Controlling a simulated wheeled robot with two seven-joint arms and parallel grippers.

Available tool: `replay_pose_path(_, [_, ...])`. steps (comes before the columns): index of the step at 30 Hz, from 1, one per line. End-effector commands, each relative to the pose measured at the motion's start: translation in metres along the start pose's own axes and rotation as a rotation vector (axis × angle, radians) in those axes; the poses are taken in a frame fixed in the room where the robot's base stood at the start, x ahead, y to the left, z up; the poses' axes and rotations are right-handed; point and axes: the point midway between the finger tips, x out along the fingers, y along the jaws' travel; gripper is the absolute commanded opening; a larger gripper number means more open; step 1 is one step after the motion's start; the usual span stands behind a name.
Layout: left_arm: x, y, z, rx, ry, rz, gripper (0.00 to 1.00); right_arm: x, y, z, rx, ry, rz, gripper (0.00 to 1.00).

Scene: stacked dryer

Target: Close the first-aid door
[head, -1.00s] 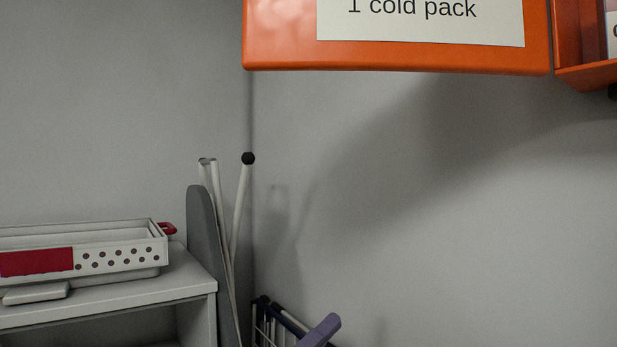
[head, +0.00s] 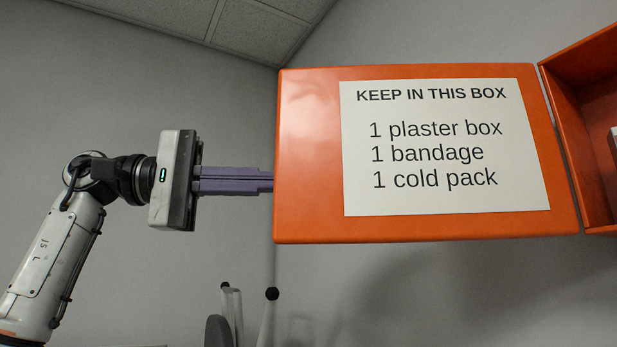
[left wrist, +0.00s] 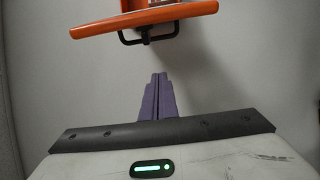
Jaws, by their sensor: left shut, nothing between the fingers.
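The orange first-aid door (head: 310,155) hangs wide open in the head view, with a white list label (head: 445,146) on its face. Its hinge side is at the right, beside the orange first-aid box (head: 580,150), which is cut off by the picture edge. My left gripper (head: 272,181) is shut and empty, its purple fingers pointing right at the door's free left edge. The tips reach that edge in the picture; I cannot tell whether they touch. In the left wrist view the fingers (left wrist: 157,95) are together below the orange door (left wrist: 145,20), which has a dark handle. My right gripper is not seen.
White poles (head: 267,315) with dark caps and a grey board (head: 217,332) stand low at the back, below the door. Grey walls meet in a corner behind.

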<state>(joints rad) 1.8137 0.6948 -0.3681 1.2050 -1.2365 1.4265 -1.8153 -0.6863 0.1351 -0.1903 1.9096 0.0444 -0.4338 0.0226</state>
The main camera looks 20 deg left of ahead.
Motion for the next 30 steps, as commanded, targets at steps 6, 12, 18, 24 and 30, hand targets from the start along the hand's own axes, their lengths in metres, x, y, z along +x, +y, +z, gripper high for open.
replay_pose_path(6, [0.039,0.001,0.002,0.001,-0.006,-0.002,0.0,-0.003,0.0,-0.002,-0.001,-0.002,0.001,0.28])
replay_pose_path(12, [0.082,0.001,0.002,-0.002,-0.007,-0.001,0.0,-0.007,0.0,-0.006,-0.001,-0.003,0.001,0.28])
replay_pose_path(18, [0.089,-0.001,0.021,0.004,-0.003,0.002,0.0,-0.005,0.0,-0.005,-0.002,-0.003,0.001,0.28])
replay_pose_path(24, [0.083,0.0,0.037,0.0,-0.003,0.001,0.0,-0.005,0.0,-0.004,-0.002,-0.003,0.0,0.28])
replay_pose_path(30, [0.082,0.0,0.039,-0.002,-0.003,0.001,0.0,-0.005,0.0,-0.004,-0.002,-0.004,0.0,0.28])
